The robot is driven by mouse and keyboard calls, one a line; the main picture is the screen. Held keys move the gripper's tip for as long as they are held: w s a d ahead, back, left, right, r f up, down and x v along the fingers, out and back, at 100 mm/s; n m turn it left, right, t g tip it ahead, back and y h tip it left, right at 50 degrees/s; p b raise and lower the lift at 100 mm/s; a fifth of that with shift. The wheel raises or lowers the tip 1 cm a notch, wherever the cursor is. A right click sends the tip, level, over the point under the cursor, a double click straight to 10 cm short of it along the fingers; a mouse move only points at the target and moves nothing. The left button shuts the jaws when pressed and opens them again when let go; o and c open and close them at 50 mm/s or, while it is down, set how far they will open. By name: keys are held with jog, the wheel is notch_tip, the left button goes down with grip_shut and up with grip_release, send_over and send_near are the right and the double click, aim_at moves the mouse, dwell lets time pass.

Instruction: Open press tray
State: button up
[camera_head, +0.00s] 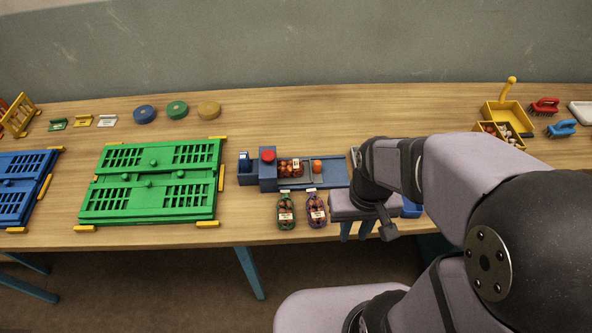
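A blue press (267,172) with a red knob (267,154) on top stands near the middle of the table. Its low blue tray part (334,173) extends to the right. A filled net sack with a white label (290,168) and an orange round thing (317,166) lie on it. My gripper (374,229) is to the right of the press, near the table's front edge. My arm covers the right end of the blue tray part. The fingertips are too unclear to tell open from shut.
Two labelled, filled net sacks (286,211) (316,210) lie in front of the press. A green slotted panel (150,182) and a blue one (22,186) lie to the left. Coloured discs (177,110) lie behind. A yellow box (502,124) is at right. The back middle of the table is clear.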

jog(key=shift+o, duration=1)
jog(key=shift+w, duration=0.35)
jog(key=n+b, duration=0.4)
jog(key=n, duration=1.3)
send_over(318, 162)
jog(key=s, duration=0.1)
notch_tip(318, 162, down, 4)
jog(key=shift+f, duration=0.1)
jog(key=shift+w+f+n, duration=0.1)
jog(key=shift+w+n, duration=0.3)
jog(key=shift+w, duration=0.1)
jog(key=shift+f+p, duration=1.45)
jog(key=shift+f, duration=2.2)
jog(key=shift+c, duration=0.6)
